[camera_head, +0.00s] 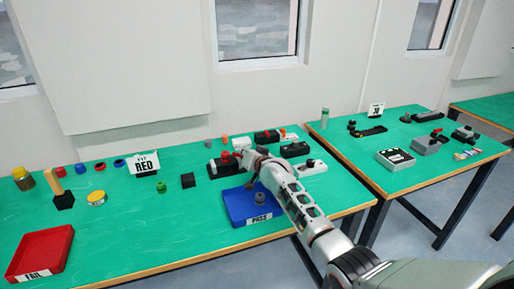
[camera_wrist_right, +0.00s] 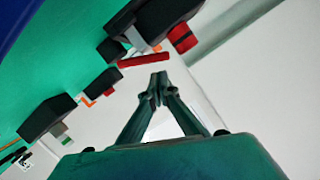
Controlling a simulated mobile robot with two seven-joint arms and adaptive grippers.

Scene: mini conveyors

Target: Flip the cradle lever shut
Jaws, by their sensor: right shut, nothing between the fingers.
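My right gripper (camera_head: 251,160) reaches in from the right over the back of the near table. In the right wrist view its fingertips (camera_wrist_right: 158,80) are shut together with nothing between them. A red bar (camera_wrist_right: 143,60), which looks like the cradle lever, lies just beyond the tips; I cannot tell if they touch. Behind it is a dark block (camera_wrist_right: 155,18) with a red cylinder (camera_wrist_right: 183,38), likely the cradle. In the head view a dark unit with a red top (camera_head: 225,157) stands just left of my gripper. My left gripper is not in view.
A blue PASS tray (camera_head: 235,218) lies below my right forearm, with a grey round part (camera_head: 260,198) in it. Other dark units (camera_head: 266,136) stand behind the gripper. A red FAIL tray (camera_head: 42,250) is at front left. The table's front middle is clear.

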